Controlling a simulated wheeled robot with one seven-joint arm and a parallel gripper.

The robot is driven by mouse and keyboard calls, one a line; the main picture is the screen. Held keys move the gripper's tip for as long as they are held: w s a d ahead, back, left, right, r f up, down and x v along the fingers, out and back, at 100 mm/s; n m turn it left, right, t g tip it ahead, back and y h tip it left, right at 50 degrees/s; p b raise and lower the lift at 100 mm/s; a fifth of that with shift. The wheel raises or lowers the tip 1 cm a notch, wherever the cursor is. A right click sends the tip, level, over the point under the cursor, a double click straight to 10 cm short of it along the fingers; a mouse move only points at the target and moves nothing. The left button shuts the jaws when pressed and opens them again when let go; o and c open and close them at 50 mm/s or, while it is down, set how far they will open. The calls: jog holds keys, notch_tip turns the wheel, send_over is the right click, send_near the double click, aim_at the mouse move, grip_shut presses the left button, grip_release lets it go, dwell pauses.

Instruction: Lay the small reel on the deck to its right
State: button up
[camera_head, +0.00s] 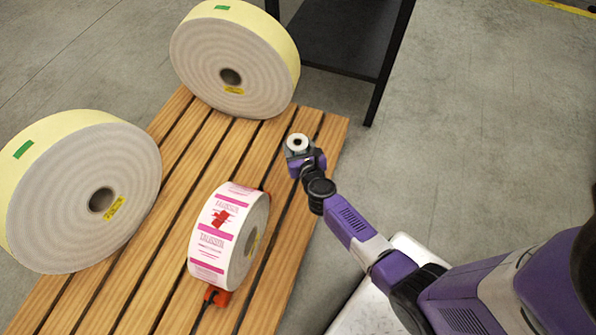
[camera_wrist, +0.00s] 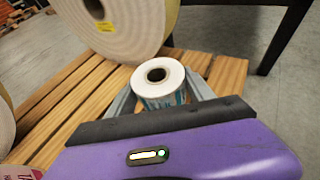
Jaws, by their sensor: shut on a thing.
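The small reel (camera_head: 297,142) is white with a dark core hole. In the wrist view the small reel (camera_wrist: 161,80) shows its flat face and hole upward, with a blue-green printed side below. My gripper (camera_head: 301,156) is shut on it, with one grey finger on each side, as the wrist view of my gripper (camera_wrist: 160,94) shows. The deck (camera_head: 312,122) is of wooden slats with dark gaps. The reel is over the deck's far right part. I cannot tell whether its underside touches the slats.
A large cream roll (camera_head: 205,62) stands on edge behind the small reel, and another (camera_head: 62,205) stands at left. A pink-and-white label roll (camera_head: 215,232) stands nearer, with orange pieces at its foot. A dark table (camera_head: 345,40) is behind. Grey floor lies right of the deck.

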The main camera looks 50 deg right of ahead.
notch_tip(320, 180, down, 13)
jog(key=b, duration=1)
jog(key=shift+f+b, duration=0.15)
jog(key=shift+b, duration=0.25)
jog(key=shift+f, duration=0.15)
jog(key=o, duration=1.5)
